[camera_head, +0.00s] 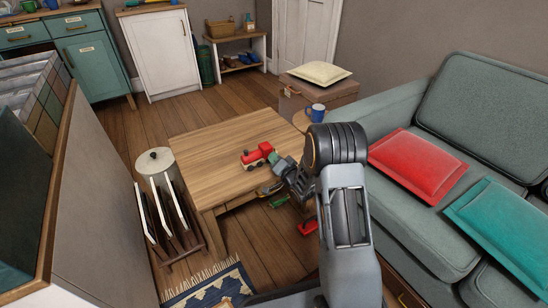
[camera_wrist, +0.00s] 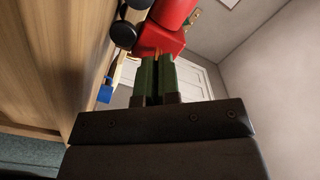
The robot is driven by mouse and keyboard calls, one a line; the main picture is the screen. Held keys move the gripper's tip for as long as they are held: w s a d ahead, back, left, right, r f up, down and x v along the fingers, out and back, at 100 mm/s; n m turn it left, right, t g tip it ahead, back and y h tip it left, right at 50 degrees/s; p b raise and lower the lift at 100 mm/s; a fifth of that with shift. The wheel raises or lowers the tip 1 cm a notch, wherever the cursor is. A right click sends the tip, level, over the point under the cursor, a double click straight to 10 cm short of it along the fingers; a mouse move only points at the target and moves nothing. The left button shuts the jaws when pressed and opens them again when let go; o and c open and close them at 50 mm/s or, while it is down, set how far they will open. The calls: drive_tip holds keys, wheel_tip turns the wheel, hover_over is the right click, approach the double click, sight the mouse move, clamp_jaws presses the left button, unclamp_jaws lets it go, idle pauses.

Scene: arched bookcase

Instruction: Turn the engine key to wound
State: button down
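The red toy engine (camera_head: 257,155) stands on the wooden table (camera_head: 215,145), near its right edge. In the wrist view the engine's red body (camera_wrist: 168,40) and dark wheels (camera_wrist: 124,34) are close up, just beyond the fingertips. My gripper (camera_head: 283,168) is at the right end of the engine; its green fingers (camera_wrist: 157,62) are almost together, with a thin gap. A small orange-brown piece, apparently the engine key (camera_wrist: 158,51), shows between the fingertips. Most of it is hidden by the fingers, so its angle cannot be told.
The sofa (camera_head: 400,235) with red and teal cushions is to the right. A blue mug (camera_head: 315,112) stands beyond my arm. A green toy (camera_head: 278,201) and a red toy (camera_head: 307,227) are below the table's right edge. A rack (camera_head: 172,225) stands at the table's left.

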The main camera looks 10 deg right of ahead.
drive_tip(key=m+p, duration=0.1)
drive_tip(key=m, duration=0.3)
drive_tip(key=shift+f+m+p, duration=0.1)
drive_tip(key=shift+m+p, duration=0.5)
drive_tip(key=shift+m, duration=1.1)
drive_tip(key=shift+m, duration=0.3)
drive_tip(key=c, duration=1.3)
unclamp_jaws()
drive_tip(key=shift+d, duration=0.1)
drive_tip(key=p+v, duration=0.3)
drive_tip(key=v, duration=1)
drive_tip(key=shift+s+p, duration=0.35)
drive_tip(key=shift+s, duration=0.05)
